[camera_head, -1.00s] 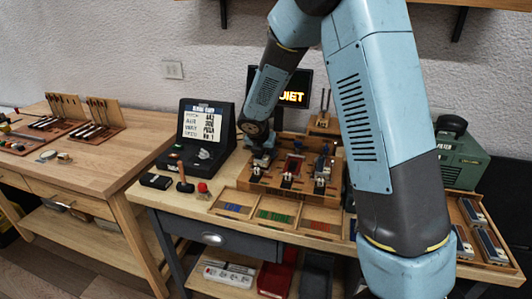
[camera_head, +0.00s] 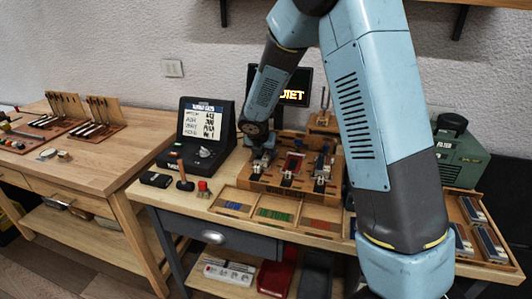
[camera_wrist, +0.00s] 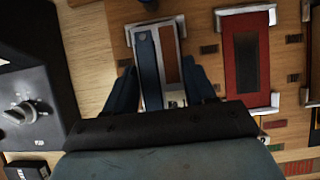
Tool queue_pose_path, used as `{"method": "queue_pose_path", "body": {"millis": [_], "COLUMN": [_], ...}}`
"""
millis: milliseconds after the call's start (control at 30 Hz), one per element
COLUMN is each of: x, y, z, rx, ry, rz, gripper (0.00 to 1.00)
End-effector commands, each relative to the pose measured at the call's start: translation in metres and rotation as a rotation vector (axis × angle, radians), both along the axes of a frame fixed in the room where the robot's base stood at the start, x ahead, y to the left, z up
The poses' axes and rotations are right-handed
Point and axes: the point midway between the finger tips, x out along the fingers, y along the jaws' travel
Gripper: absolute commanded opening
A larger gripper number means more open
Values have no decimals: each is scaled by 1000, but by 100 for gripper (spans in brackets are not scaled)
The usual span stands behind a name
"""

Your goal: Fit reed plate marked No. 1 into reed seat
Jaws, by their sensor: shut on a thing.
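My gripper (camera_head: 260,156) is low over the left part of the wooden block (camera_head: 250,185) on the bench. In the wrist view my gripper (camera_wrist: 160,68) has its two dark blue fingers on either side of a narrow blue-grey strip (camera_wrist: 148,60), apparently the reed plate. It is shut on this piece. The strip lies over the left side of a silver-framed seat (camera_wrist: 181,28). A reddish-brown insert (camera_wrist: 170,55) shows beside it. I cannot read a No. 1 mark, nor tell whether the plate is seated. My wrist hides the near end.
A red station (camera_wrist: 232,75) stands just right of the gripper. A shallow sectioned tray (camera_head: 262,226) lies in front. A display box (camera_head: 205,130) and a wooden-handled tool (camera_head: 181,170) are to the left. A green machine (camera_head: 460,155) stands at right.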

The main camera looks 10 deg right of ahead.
Motion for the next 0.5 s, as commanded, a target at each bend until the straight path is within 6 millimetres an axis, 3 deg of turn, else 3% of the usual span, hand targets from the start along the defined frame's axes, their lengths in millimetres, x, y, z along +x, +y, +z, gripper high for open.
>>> {"method": "queue_pose_path", "body": {"millis": [233, 267, 500], "x": [0, 0, 0], "y": [0, 0, 0], "z": [0, 0, 0], "rx": [0, 0, 0], "ry": [0, 0, 0], "rz": [0, 0, 0], "gripper": [21, 57, 80]}}
